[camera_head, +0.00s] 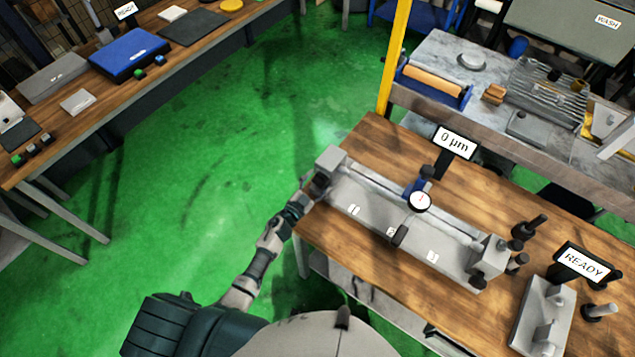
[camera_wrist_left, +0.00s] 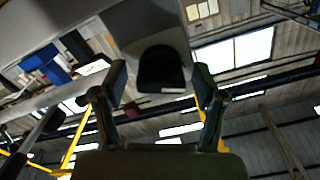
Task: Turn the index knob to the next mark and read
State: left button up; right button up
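A long grey bench fixture (camera_head: 375,212) lies on the wooden table, with a round white dial gauge (camera_head: 419,201) at its middle. A sign behind it (camera_head: 454,142) reads "0 µm". The dial's needle is too small to read. My left gripper (camera_head: 308,190) is at the fixture's left end block, close against it. In the left wrist view, a dark rounded knob (camera_wrist_left: 162,70) with a small pale label sits between the two spread fingers of my left gripper (camera_wrist_left: 160,85). Gaps show on both sides of the knob. Its marks cannot be made out. My right gripper is out of view.
A grey block with posts (camera_head: 543,315) and a "READY" sign (camera_head: 585,263) stand at the table's right. A yellow post (camera_head: 394,55) and a grey bench (camera_head: 450,60) with parts are behind. A wooden bench (camera_head: 120,85) runs along the left. Green floor between is clear.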

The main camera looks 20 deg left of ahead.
pick_arm(q)
jog(key=c, duration=1.1)
jog(key=m, duration=0.3)
jog(key=shift+f+m+b, duration=0.15)
jog(key=shift+m+b, duration=0.25)
jog(key=shift+s+m+b, duration=0.1)
jog(key=shift+m+b, duration=0.45)
jog(key=shift+m, duration=1.75)
jog(key=shift+f, duration=0.1)
jog(key=o, duration=1.1)
jog(key=shift+o, duration=0.2)
